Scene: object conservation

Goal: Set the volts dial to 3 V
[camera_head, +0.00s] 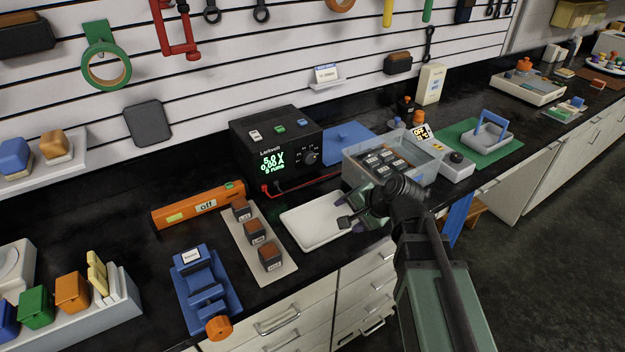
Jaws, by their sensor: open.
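The black power supply (272,152) stands on the bench against the slatted wall. Its green display (273,163) reads about 5.0 V and 0.00 A, with a smaller line of text below. The round dark dial (311,157) is on the right of its front face, with small marks around it; its pointer is too small to read. My gripper (351,213) is open and empty above the white tray, in front of and below the power supply, apart from the dial.
A white tray (299,228) lies under my gripper. A grey bin (365,178) with dark blocks stands to the right. A board (243,249) with several brown-topped blocks, an orange bar (170,215) and a blue vise (186,293) are left. Red and black leads lie before the supply.

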